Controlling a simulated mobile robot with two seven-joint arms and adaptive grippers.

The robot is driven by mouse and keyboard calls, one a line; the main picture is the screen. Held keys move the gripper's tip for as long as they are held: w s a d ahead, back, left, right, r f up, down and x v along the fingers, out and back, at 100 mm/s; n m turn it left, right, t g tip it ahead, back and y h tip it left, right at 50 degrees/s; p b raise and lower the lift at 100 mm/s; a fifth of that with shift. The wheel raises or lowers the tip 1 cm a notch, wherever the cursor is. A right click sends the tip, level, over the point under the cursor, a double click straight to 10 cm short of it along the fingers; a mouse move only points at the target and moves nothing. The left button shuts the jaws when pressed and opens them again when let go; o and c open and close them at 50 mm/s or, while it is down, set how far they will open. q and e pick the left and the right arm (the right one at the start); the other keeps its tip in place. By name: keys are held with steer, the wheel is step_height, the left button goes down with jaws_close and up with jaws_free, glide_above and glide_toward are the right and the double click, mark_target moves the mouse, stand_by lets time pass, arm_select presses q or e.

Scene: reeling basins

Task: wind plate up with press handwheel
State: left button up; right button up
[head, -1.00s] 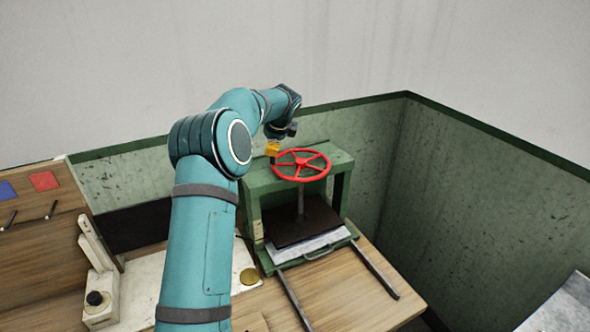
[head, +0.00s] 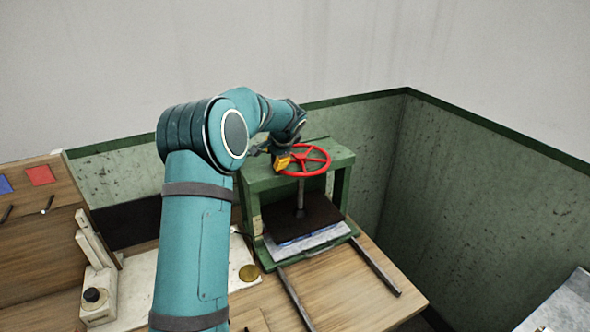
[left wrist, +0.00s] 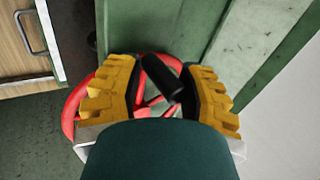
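The red handwheel (head: 304,173) sits on a screw on top of the green press (head: 345,160). The dark plate (head: 305,219) hangs below it on the screw, just over a pale stack (head: 310,243). My left gripper (head: 283,161) is at the left rim of the wheel. In the left wrist view, the yellow fingers of the left gripper (left wrist: 163,85) stand apart on either side of a black handle (left wrist: 162,77), with the red wheel (left wrist: 72,108) beneath. They look open, with some space around the handle. My right gripper is not in view.
The press stands on a wooden table (head: 340,290) in a corner of green wall panels (head: 460,200). Two dark rails (head: 375,266) reach forward from it. A white lever device (head: 97,295) and a gold disc (head: 249,273) lie to the left.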

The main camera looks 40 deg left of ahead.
mark_target(287, 169)
arm_select(q)
steer(key=n+b, duration=0.1)
steer(key=d+n+b, duration=0.1)
steer(key=d+b, duration=0.1)
steer(key=shift+s+f+n+b, duration=0.25)
steer(key=shift+s+n+b, duration=0.05)
steer(key=shift+n, duration=0.1)
steer(key=d+n+b, duration=0.2)
steer(key=n+b, duration=0.1)
steer(key=shift+d+b, duration=0.2)
steer(key=shift+b, duration=0.15)
steer(key=shift+w+d+n+b, duration=0.1)
steer(key=shift+d+n+b, duration=0.6)
steer(key=shift+n, duration=0.3)
steer(key=shift+w+d+r+n+b, duration=0.1)
steer(key=shift+d+n+b, duration=0.3)
steer(key=shift+n, duration=0.25)
steer(key=shift+w+d+r+n+b, duration=0.1)
steer(key=shift+d+n+b, duration=0.25)
steer(key=shift+n, duration=0.3)
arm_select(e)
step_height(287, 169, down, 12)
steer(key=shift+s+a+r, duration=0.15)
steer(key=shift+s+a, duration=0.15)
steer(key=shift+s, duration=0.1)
